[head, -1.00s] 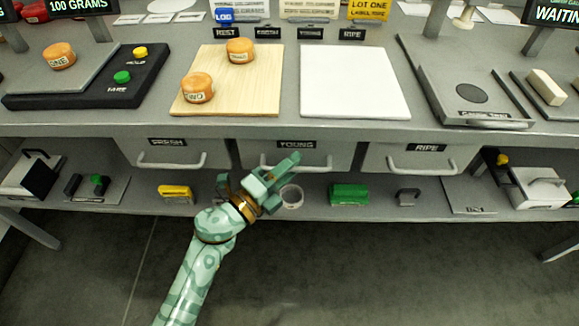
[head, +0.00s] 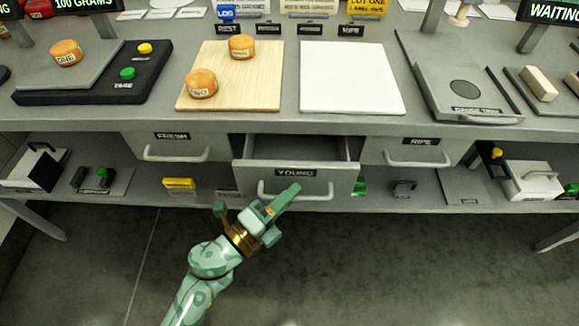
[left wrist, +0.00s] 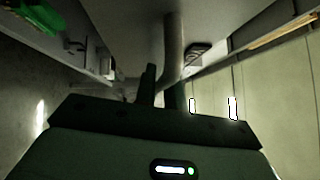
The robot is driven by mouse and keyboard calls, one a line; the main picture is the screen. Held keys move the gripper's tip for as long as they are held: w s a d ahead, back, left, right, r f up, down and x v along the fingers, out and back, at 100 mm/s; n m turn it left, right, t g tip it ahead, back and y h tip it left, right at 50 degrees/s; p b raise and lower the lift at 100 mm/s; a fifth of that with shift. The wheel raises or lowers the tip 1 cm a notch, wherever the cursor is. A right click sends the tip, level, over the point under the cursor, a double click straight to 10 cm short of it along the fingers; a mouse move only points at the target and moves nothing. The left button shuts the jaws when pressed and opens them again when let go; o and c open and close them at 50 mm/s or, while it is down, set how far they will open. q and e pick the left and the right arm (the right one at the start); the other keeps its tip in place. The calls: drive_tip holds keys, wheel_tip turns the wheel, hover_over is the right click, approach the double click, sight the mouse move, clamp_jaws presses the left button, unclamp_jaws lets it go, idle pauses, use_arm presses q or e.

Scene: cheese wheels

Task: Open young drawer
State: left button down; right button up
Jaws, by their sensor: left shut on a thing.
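The young drawer (head: 338,177) stands pulled out from under the middle of the counter, its inside showing and looking empty. Its grey bar handle (head: 318,197) runs across the front below the YOUNG label. My left gripper (head: 282,200) is at the left part of this handle and shut on it. In the left wrist view the handle (left wrist: 172,45) runs up from between the dark fingers, and the drawer front lies behind. My right gripper is not in view.
The FRESH drawer (head: 176,140) and RIPE drawer (head: 408,150) on either side are closed. Above are a wooden board (head: 252,88) with two orange cheese wheels and a bare white board (head: 350,78). A lower shelf holds several tools. The floor in front is clear.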

use_arm(q)
drive_tip(key=s, duration=1.5)
drive_tip(key=shift+s, duration=0.2)
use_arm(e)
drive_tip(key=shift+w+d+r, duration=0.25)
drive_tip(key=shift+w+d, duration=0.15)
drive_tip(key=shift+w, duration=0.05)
use_arm(q)
drive_tip(key=shift+f, duration=0.1)
drive_tip(key=c, duration=1.5)
unclamp_jaws()
drive_tip(key=shift+a, duration=0.1)
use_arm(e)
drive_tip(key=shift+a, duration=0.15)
